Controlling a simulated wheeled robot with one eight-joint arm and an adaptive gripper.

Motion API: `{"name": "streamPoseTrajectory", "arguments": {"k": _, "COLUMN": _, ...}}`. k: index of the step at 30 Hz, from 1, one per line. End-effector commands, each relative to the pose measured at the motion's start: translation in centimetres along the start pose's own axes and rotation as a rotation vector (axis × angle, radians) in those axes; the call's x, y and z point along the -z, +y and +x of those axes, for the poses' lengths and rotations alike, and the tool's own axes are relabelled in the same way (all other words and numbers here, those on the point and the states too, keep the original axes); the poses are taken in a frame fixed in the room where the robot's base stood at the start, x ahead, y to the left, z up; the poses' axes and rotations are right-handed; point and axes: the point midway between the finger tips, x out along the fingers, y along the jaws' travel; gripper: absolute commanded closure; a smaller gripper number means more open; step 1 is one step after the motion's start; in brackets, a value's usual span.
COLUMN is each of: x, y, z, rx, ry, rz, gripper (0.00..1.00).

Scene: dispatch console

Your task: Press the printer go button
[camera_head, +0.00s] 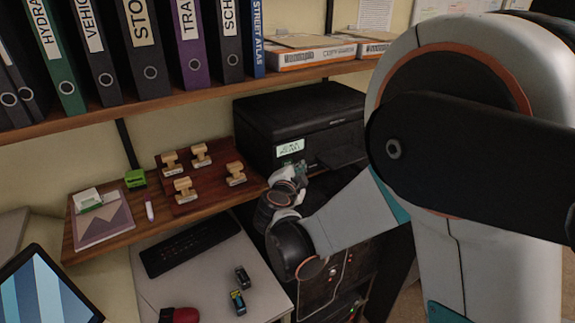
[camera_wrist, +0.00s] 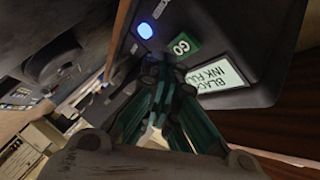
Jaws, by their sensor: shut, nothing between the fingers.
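The black printer (camera_head: 300,112) stands on the wooden shelf at the back in the head view. The wrist view shows its dark front panel tilted, with a green square marked GO (camera_wrist: 182,46), a round blue-lit spot (camera_wrist: 145,31) and a pale display with ink text (camera_wrist: 222,74). The display (camera_head: 290,148) also shows in the head view. My gripper (camera_wrist: 167,68) is shut and empty, its fingertips close to the panel just below the GO square. I cannot tell whether they touch it. In the head view my gripper (camera_head: 296,168) is small, in front of the printer.
A rack of wooden stamps (camera_head: 203,178) stands on the shelf left of the printer. Binders (camera_head: 150,50) line the shelf above. A keyboard (camera_head: 190,246) lies on the lower desk. A dark unit (camera_head: 335,285) stands below my wrist.

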Motion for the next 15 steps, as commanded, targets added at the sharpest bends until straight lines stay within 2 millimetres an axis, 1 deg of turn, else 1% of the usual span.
{"name": "streamPoseTrajectory", "arguments": {"k": 8, "x": -0.05, "y": -0.03, "z": 0.05, "rx": 0.000, "ry": 0.000, "rz": 0.000, "gripper": 1.00}}
{"name": "streamPoseTrajectory", "arguments": {"k": 15, "x": -0.39, "y": -0.38, "z": 0.53, "rx": 0.000, "ry": 0.000, "rz": 0.000, "gripper": 1.00}}
